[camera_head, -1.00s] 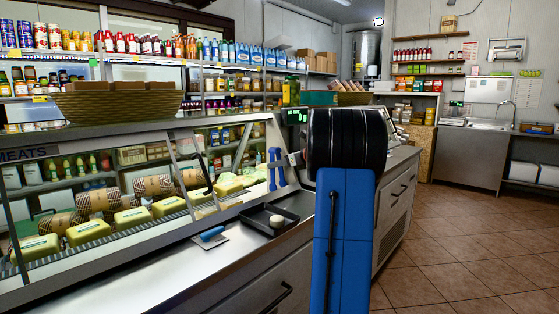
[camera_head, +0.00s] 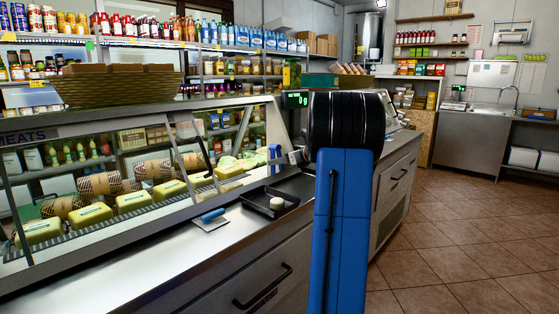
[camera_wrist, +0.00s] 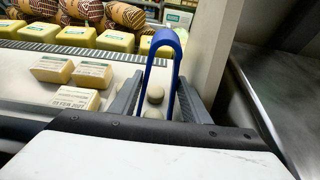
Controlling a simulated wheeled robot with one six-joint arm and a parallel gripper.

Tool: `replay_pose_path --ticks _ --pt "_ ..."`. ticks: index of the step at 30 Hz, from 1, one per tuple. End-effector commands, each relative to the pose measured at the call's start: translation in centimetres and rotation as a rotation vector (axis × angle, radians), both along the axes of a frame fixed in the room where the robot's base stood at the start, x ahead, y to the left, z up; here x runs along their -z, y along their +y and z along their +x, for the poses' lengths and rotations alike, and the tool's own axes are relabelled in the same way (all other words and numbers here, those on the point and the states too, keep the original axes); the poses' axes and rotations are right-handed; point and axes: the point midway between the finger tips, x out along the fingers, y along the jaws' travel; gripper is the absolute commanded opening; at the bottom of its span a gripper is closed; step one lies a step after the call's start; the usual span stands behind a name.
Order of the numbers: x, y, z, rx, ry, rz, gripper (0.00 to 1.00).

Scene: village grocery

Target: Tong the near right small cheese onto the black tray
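My gripper (camera_wrist: 162,100) is around the blue tongs (camera_wrist: 163,45), with a dark finger against each side. The tongs also show in the head view (camera_head: 275,158), inside the glass counter by my arm. In the wrist view two small round pale cheeses, a far one (camera_wrist: 155,94) and a near one (camera_wrist: 152,113), show between the tong arms. I cannot tell whether the tongs touch either. The black tray (camera_head: 247,200) lies on the counter top in the head view, with one small round cheese (camera_head: 277,203) on it.
Wrapped cheese wedges (camera_wrist: 75,98) lie left of the tongs, with a row of yellow blocks (camera_wrist: 75,36) behind. A pale upright panel (camera_wrist: 208,50) stands close on the right. A blue-handled tool (camera_head: 212,217) lies left of the tray. The counter front is clear.

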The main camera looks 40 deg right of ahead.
Motion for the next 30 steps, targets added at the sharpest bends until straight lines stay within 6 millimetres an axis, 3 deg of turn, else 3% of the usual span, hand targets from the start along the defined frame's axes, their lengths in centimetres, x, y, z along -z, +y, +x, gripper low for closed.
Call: replay_pose_path --ticks 6,10,11,17,30 --pt "0.0 0.0 0.0 0.0 0.0 0.0 0.4" --pt "0.0 0.0 0.0 0.0 0.0 0.0 0.12" --pt "0.0 0.0 0.0 0.0 0.0 0.0 0.09" --pt "-0.2 0.0 0.0 0.0 0.0 -0.001 0.09" --pt "-3.3 0.0 0.0 0.0 -0.001 -0.001 0.09"
